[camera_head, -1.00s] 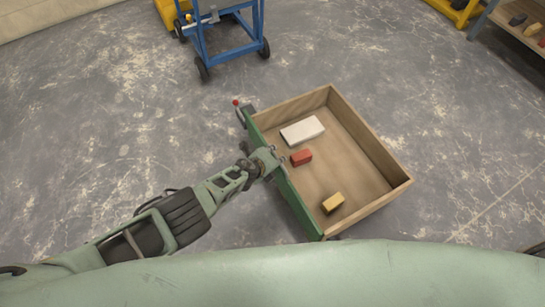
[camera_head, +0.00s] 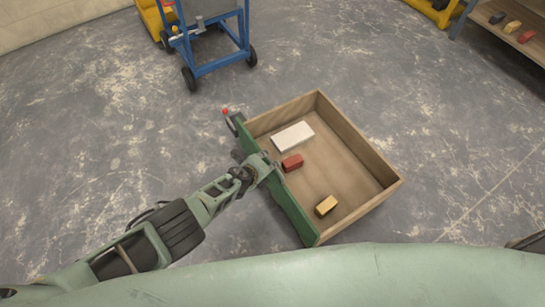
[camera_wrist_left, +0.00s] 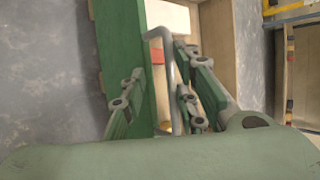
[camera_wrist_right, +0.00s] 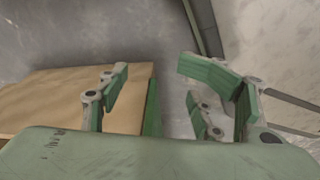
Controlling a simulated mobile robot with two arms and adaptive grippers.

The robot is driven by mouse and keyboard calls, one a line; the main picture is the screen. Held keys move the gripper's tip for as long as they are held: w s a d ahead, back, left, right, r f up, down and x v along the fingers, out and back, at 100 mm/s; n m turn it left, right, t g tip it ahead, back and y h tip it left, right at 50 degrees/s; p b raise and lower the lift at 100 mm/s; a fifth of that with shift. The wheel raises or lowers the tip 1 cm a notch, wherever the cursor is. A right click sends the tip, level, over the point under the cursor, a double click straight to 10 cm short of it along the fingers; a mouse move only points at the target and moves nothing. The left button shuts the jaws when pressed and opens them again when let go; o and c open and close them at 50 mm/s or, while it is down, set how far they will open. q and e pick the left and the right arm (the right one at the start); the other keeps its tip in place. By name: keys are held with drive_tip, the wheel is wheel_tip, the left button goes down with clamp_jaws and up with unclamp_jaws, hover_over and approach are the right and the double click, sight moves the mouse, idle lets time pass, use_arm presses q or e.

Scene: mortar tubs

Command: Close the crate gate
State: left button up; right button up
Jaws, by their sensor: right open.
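The wooden crate (camera_head: 362,137) stands on the floor in the head view. Its green gate (camera_head: 291,210) lies along the left side, and any small gap there is too fine to tell. A latch lever with a red knob (camera_head: 226,111) sticks out at the gate's far end. My left gripper (camera_head: 270,171) is at the middle of the gate. In the left wrist view its fingers (camera_wrist_left: 160,100) stand apart, on either side of the metal handle (camera_wrist_left: 172,75); a firm grip cannot be told. My right gripper (camera_wrist_right: 160,95) is open and empty.
In the crate lie a white block (camera_head: 293,137), a red block (camera_head: 292,162) and a yellow block (camera_head: 326,205). A blue trolley (camera_head: 215,65) stands behind, and a shelf (camera_head: 510,35) at the far right. Floor around the crate is clear. The right wrist view shows a wooden surface (camera_wrist_right: 45,100).

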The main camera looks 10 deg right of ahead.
use_arm(q)
wheel_tip(320, 180, up, 7)
drive_tip(key=s+d+p, duration=0.2)
drive_tip(key=p, duration=0.6)
drive_tip(key=shift+s+d, duration=0.15)
use_arm(e)
drive_tip(key=s+d+f, duration=0.1)
drive_tip(key=s+d, duration=0.1)
drive_tip(key=s, duration=1)
drive_tip(key=shift+s+d+g, duration=0.15)
drive_tip(key=shift+g, duration=0.25)
use_arm(q)
drive_tip(key=shift+r, duration=0.15)
idle(0.3)
